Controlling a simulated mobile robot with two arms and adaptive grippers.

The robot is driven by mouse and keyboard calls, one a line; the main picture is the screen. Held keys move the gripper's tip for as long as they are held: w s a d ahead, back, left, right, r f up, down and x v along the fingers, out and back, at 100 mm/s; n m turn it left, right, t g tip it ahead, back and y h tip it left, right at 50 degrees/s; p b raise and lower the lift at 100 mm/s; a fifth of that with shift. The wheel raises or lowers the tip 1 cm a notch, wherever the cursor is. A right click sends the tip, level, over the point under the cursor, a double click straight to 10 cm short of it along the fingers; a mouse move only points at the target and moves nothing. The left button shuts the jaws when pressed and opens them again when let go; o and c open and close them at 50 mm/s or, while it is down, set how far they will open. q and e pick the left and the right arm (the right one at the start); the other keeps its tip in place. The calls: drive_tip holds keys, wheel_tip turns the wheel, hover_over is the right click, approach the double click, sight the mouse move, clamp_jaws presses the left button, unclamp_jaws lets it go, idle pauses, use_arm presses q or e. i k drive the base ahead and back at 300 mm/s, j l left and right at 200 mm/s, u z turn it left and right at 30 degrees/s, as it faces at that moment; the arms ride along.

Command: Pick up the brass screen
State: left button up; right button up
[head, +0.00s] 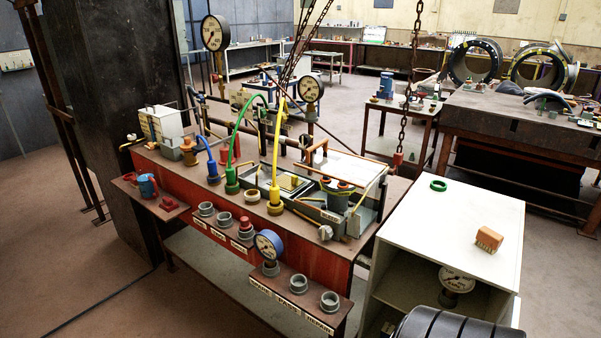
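I cannot clearly pick out the brass screen. A small yellowish piece (294,181) stands in a shallow grey tray (258,185) at the middle of the red-fronted bench. It is too small to tell whether it is the brass screen. Neither my left nor my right gripper is in view.
Green and yellow hoses arch over the bench (215,245), beside gauges and a hanging chain (413,75). Grey cups line its front ledges, with a blue-faced gauge (268,245). A white cabinet (465,222) at right holds a green ring (438,185) and an orange-brown brush (488,238).

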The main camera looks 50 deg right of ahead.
sight(290, 183)
drive_tip(key=i+z, duration=0.6)
drive_tip(key=z, duration=0.25)
drive_tip(key=i+j+z, duration=0.2)
drive_tip(key=z, duration=0.2)
drive_tip(key=i+j+z, duration=0.3)
drive_tip(key=z, duration=0.15)
drive_tip(key=i+j+z, duration=0.2)
drive_tip(key=j+z, duration=0.2)
